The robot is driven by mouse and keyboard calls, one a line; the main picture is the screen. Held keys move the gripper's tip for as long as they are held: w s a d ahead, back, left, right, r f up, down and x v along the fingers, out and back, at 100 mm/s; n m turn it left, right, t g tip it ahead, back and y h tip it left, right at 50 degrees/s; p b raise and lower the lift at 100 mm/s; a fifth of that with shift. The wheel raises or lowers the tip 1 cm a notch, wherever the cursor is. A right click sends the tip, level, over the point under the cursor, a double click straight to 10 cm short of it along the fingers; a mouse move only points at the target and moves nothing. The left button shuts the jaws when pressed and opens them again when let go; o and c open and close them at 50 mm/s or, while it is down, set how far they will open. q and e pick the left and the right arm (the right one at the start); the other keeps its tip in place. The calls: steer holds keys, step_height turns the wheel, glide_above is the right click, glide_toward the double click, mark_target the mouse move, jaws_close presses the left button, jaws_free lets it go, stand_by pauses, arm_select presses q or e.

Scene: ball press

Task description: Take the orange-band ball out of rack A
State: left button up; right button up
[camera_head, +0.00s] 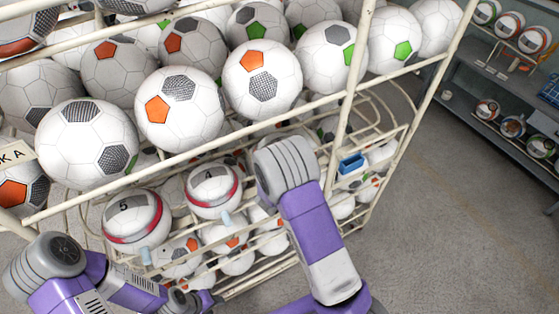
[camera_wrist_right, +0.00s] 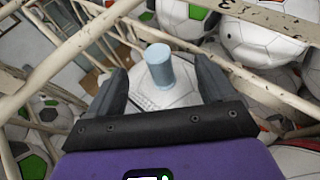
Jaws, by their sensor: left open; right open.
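I cannot tell which ball is the orange-band one. In the right wrist view my right gripper (camera_wrist_right: 162,75) is open, its fingers either side of a white ball (camera_wrist_right: 180,97) with a pale blue peg (camera_wrist_right: 158,67). That ball's band is hidden. My left gripper (camera_head: 203,300) is low in the head view, open, below the rack's front.
Several large footballs (camera_head: 180,108) fill the upper level, behind cream rails. A blue block (camera_head: 351,163) sits at the rack's right end. A grey shelf (camera_head: 490,112) with banded balls stands at the far right. The floor (camera_head: 450,210) between is clear.

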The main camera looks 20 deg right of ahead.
steer(key=x, duration=0.4)
steer(key=shift+w+f, duration=0.1)
steer(key=shift+f, duration=0.1)
steer(key=shift+w+r, duration=0.1)
steer(key=shift+w, duration=0.05)
jaws_close()
